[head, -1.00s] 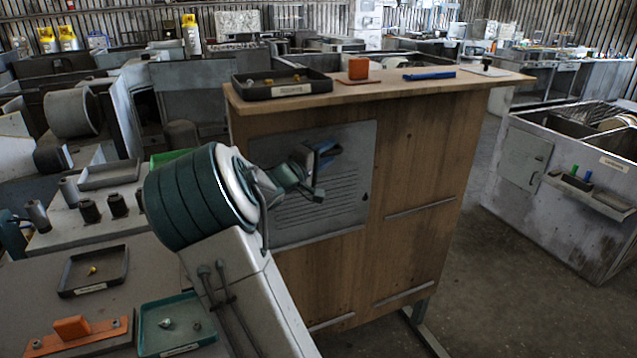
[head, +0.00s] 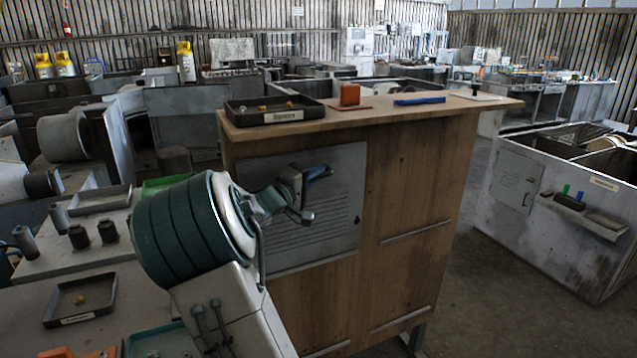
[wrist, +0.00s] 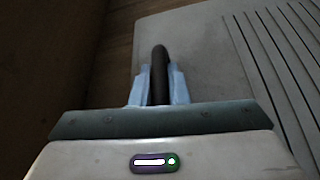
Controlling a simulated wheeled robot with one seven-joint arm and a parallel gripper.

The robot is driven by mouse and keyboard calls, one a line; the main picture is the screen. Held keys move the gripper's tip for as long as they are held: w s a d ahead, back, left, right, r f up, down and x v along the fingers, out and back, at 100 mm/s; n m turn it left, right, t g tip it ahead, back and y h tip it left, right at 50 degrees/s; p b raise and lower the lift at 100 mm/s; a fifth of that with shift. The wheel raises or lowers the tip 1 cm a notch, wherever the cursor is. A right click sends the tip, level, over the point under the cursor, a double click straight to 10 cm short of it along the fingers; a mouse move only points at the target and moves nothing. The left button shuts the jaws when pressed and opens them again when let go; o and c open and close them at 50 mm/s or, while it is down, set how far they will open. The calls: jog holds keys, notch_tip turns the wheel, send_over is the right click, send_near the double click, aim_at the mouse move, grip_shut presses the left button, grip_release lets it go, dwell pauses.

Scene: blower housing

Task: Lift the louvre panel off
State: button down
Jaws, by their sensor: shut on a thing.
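The louvre panel (head: 310,235) is a grey plate with rows of slots. It sits upright against the front of the wooden cabinet (head: 410,190), with no gap that I can make out. My gripper (head: 319,172) is at the panel's upper part, its blue fingers pointing at the panel. In the wrist view the light blue fingers (wrist: 158,88) are shut on a dark, round-ended handle (wrist: 159,58) in front of the panel (wrist: 205,65). The slots run to the right there. In the head view my arm hides the panel's left part, and the handle is hard to make out.
On the cabinet top are a dark tray (head: 274,110) with small yellow parts, an orange block (head: 349,95) and a blue tool (head: 419,100). A bench (head: 110,285) with trays is at left. A grey cabinet (head: 560,220) stands at right, with open floor between.

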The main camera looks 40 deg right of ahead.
jog(key=s+a+r+b, duration=0.25)
jog(key=a+r, duration=0.35)
jog(key=a, duration=0.6)
jog(key=s+a+b, duration=0.2)
jog(key=s, duration=0.6)
jog(key=shift+r, duration=0.35)
